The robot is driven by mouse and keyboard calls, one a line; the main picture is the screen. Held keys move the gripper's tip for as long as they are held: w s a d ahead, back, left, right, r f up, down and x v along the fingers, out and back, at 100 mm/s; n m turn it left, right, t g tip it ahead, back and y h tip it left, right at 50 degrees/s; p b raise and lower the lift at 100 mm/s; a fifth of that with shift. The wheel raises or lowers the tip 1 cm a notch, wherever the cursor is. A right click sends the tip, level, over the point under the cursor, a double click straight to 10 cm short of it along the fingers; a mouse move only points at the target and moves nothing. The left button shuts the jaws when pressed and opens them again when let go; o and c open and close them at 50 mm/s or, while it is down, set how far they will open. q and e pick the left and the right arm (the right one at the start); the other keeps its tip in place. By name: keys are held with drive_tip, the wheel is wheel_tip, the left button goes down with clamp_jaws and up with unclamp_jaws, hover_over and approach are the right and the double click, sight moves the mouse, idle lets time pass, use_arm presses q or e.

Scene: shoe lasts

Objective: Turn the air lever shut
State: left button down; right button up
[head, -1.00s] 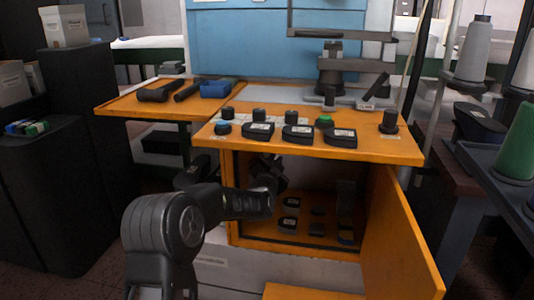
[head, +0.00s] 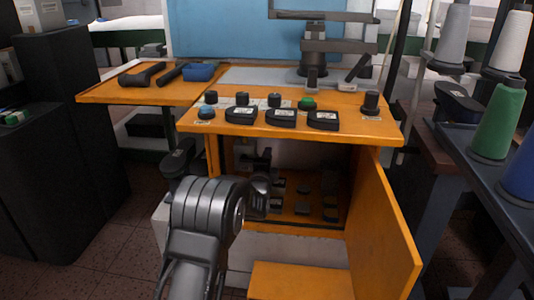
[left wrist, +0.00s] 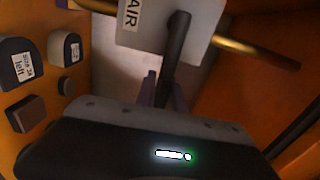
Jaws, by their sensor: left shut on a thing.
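The air lever (left wrist: 178,42) is a dark bar in the left wrist view, in front of a pale grey plate with an "AIR" label (left wrist: 131,14). My left gripper (left wrist: 166,92) is shut on the lever, one finger on each side of it. In the head view my left arm reaches into the open orange cabinet (head: 295,228), at its left side. There my own wrist and the cabinet's shade largely hide the lever and the fingertips. My right gripper is in no view.
A brass pipe (left wrist: 256,52) runs behind the lever. The cabinet door (head: 385,215) stands open at the right.

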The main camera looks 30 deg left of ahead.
use_arm(q)
drive_tip(key=shift+f+m, duration=0.25)
drive_tip(key=shift+m, duration=0.05)
drive_tip(key=c, duration=1.4)
unclamp_jaws()
drive_tip(key=shift+r, duration=0.1)
drive_tip(key=p+v, duration=0.2)
drive_tip(key=v, duration=0.5)
drive_tip(key=shift+s+d, duration=0.15)
drive_tip(key=shift+s, duration=0.25)
